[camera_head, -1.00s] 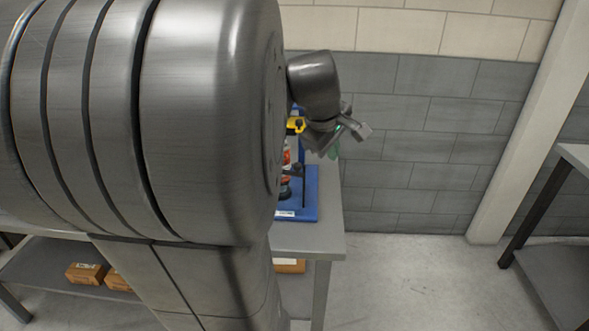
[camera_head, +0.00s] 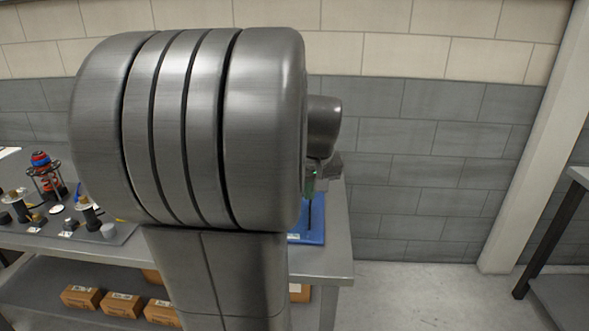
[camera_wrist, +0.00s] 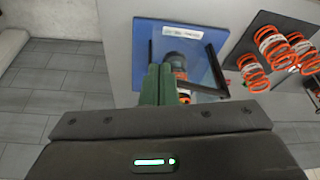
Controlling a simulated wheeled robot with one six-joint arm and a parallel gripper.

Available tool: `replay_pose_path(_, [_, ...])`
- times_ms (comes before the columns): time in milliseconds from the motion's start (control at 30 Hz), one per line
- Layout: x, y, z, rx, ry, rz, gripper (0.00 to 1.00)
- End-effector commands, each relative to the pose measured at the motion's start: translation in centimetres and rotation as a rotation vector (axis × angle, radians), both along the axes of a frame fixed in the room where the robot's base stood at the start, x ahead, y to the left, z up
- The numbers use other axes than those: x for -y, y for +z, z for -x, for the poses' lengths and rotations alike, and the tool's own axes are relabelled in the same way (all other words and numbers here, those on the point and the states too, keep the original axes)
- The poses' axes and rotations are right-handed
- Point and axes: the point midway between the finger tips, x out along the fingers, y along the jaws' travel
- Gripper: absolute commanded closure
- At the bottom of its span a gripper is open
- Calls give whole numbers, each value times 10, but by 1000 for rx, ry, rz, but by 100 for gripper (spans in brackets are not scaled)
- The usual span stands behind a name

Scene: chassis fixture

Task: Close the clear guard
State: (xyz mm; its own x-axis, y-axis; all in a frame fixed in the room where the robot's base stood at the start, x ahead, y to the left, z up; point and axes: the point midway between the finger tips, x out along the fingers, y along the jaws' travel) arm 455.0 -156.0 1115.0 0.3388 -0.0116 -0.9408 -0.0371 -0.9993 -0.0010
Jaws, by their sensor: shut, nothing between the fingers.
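The blue fixture (camera_head: 309,236) stands at the right end of the table, mostly hidden behind my arm in the head view. In the wrist view the blue base (camera_wrist: 207,41) carries a dark bar frame (camera_wrist: 216,68) around a grey and orange part (camera_wrist: 178,66). A clear panel is not distinct, so I cannot tell the guard's angle. My gripper (camera_wrist: 157,84) has its green fingers together and empty, overlapping the fixture's near left side in the wrist view. Contact cannot be told. In the head view the green fingers (camera_head: 309,184) show just above the fixture.
Orange coil springs (camera_wrist: 272,46) stand right of the fixture in the wrist view. Several small parts and a red-blue assembly (camera_head: 42,172) stand on the table's left. Cardboard boxes (camera_head: 120,304) lie on the lower shelf. Floor right of the table is clear.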

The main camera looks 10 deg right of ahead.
Motion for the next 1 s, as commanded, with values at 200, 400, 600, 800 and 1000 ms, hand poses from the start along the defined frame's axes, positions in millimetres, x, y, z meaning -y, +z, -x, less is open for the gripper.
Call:
replay_pose_path(200, [1,-8,-27,0,2,1,100])
replay_pose_path(400, [1,-9,-40,1,2,1,100])
replay_pose_path(600, [1,-10,-43,1,1,1,100])
replay_pose_path(800, [2,-10,-43,1,1,1,100])
replay_pose_path(1000, [14,-8,-59,-2,-1,1,100])
